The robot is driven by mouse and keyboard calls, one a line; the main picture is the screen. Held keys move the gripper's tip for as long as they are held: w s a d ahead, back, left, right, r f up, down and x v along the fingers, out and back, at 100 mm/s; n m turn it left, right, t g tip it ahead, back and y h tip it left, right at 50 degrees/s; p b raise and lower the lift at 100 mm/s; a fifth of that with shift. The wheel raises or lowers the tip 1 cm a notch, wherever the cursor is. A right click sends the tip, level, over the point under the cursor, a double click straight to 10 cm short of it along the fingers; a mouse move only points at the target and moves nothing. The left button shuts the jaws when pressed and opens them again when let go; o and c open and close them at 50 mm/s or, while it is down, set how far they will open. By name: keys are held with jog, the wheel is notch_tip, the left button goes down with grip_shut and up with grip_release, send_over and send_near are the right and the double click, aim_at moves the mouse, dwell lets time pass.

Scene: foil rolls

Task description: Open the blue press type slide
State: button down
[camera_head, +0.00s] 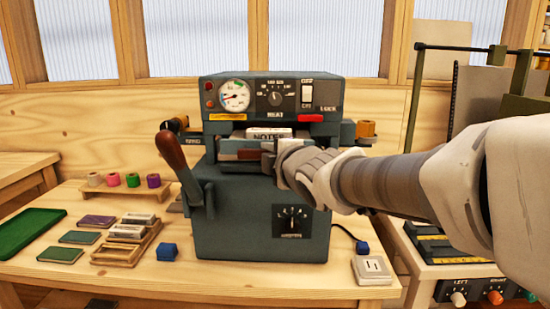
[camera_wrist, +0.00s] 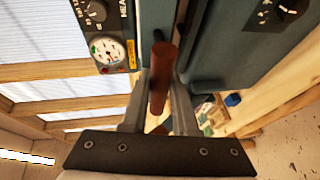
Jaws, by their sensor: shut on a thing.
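The blue-grey press (camera_head: 262,225) stands on the wooden table. Its type slide (camera_head: 232,145) is at the front, below the control panel, with pale type lettered "NOTES" (camera_head: 270,133) showing above it. My gripper (camera_head: 268,152) is at the slide front, coming from the right, and its hand hides part of the slide. In the wrist view my gripper (camera_wrist: 160,88) has its two fingers closed around a red-brown bar handle (camera_wrist: 162,70). How far the slide stands out is hard to tell.
A brown-handled lever (camera_head: 173,152) juts up at the press's left. A white switch box (camera_head: 371,269) sits at the front right.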

jog(key=shift+s, duration=0.7)
jog(key=c, duration=0.7)
grip_release()
jog(key=shift+p+v, duration=2.35)
jog(key=shift+v, duration=6.35)
jog(key=shift+r, duration=0.1)
